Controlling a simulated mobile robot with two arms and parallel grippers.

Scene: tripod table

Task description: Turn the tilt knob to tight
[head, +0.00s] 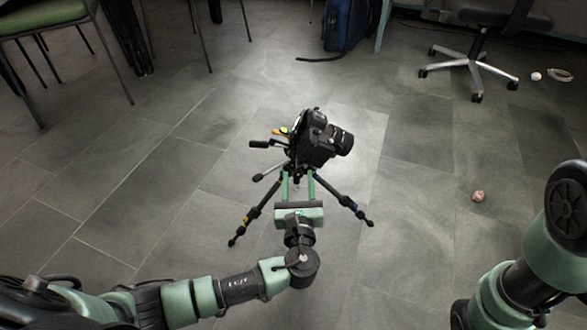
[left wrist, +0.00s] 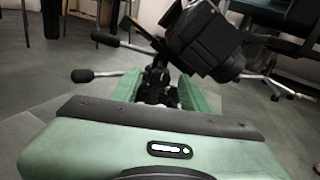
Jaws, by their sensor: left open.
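A black camera (head: 318,146) sits tilted on a small black tripod (head: 354,208) standing on the floor. It also shows in the left wrist view (left wrist: 203,38). Two dark handles stick out left from the tripod head: an upper handle (left wrist: 106,40) and a lower handle (left wrist: 83,75). I cannot tell which part is the tilt knob. My left gripper (head: 297,178) is open, its green fingers pointing at the tripod head just below the camera. In the left wrist view the fingers (left wrist: 158,88) stand either side of dark tripod-head parts; contact is unclear. My right gripper is out of view.
A green chair (head: 42,18) stands at the upper left, a blue bag (head: 345,25) at the back, and a wheeled office chair (head: 477,62) at the back right. A small round object (head: 478,196) lies on the floor at right. The floor around the tripod is clear.

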